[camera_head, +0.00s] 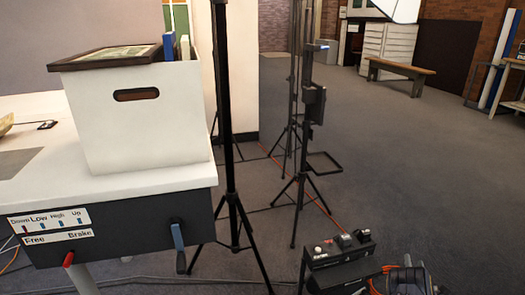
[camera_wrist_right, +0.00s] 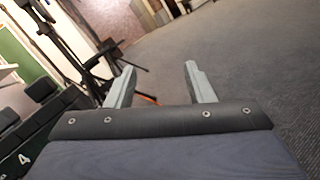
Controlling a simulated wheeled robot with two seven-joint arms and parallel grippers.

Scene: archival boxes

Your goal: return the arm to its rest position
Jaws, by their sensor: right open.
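My right gripper (camera_wrist_right: 160,68) shows in the right wrist view with its two pale grey fingers spread wide apart. Nothing is between the fingers, and they point out over grey floor. In the head view I cannot clearly make out the right gripper. My left gripper is not seen in either view.
A black control box (camera_head: 340,250) is at lower right. The grey floor (camera_head: 420,170) beyond is open.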

